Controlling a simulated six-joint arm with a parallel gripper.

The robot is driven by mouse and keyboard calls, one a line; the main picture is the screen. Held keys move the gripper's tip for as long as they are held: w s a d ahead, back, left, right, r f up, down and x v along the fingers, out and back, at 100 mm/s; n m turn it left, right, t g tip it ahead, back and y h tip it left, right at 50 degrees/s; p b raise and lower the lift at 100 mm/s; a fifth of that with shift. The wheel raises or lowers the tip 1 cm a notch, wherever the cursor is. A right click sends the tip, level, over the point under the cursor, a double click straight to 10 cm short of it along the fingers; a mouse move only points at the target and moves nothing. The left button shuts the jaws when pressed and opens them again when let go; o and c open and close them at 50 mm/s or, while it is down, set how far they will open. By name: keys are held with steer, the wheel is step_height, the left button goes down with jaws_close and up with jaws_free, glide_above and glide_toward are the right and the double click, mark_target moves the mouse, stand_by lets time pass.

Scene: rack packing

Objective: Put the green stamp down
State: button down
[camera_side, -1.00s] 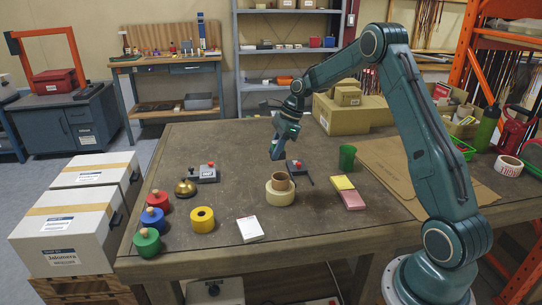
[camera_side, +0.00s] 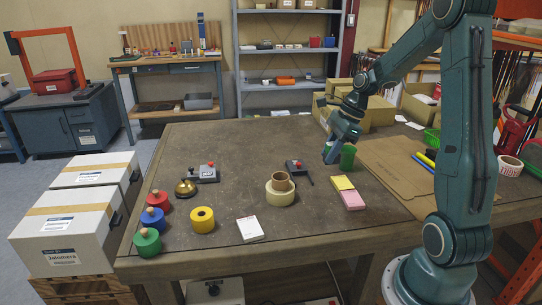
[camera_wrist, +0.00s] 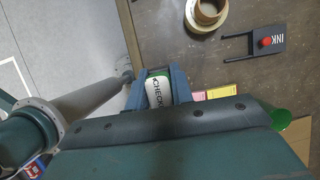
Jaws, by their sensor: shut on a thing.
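My gripper (camera_side: 331,154) hangs low over the right part of the table, in front of the green cup (camera_side: 348,157). In the wrist view, my gripper (camera_wrist: 159,92) is shut on the green stamp (camera_wrist: 158,74), which shows green edges and a white label reading "CHECK". In the side view the fingers mostly hide the stamp, so I cannot tell how far its lower end is from the table. The wrist view also shows the cup's green edge at the lower right.
Yellow and pink note pads (camera_side: 347,191) lie right of two stacked tape rolls (camera_side: 280,189). A red-knobbed ink device (camera_side: 297,166) stands behind the rolls. Flat cardboard (camera_side: 400,172) covers the right side. Red, blue and green (camera_side: 147,243) round pieces stand front left. The table's back middle is bare.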

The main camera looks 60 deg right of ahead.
step_height(320, 180, down, 16)
steer(key=shift+f, duration=0.1)
stand_by(0.6)
steer(key=shift+f, duration=1.9)
steer(key=shift+f, duration=0.1)
steer(key=c, duration=1.2)
jaws_free()
steer(key=v, duration=1.2)
steer(key=shift+a+r, duration=0.1)
steer(key=shift+r, duration=0.1)
